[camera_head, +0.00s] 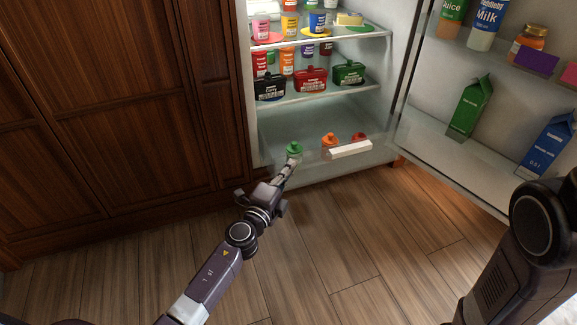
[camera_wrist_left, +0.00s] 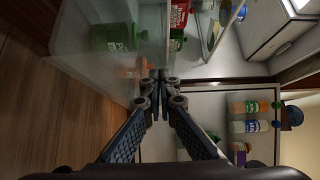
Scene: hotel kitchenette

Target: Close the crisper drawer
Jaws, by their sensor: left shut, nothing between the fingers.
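The crisper drawer is the clear bin at the bottom of the open fridge, with a white handle bar (camera_head: 349,150) on its front. It appears pulled out somewhat; how far is hard to tell. A green bottle (camera_head: 294,149), an orange one (camera_head: 329,140) and a red item show inside or through it. My left gripper (camera_head: 289,168) is shut and empty, at the left part of the drawer front, left of the handle. In the left wrist view its fingertips (camera_wrist_left: 159,76) are together near the clear drawer wall (camera_wrist_left: 85,75); contact cannot be told. My right gripper is out of view.
The fridge door (camera_head: 420,140) stands open at the right, holding cartons and bottles. Shelves above hold jars and boxes. A dark wooden cabinet (camera_head: 110,110) stands at the left. The wood floor (camera_head: 340,240) in front is clear. My right arm is at the lower right.

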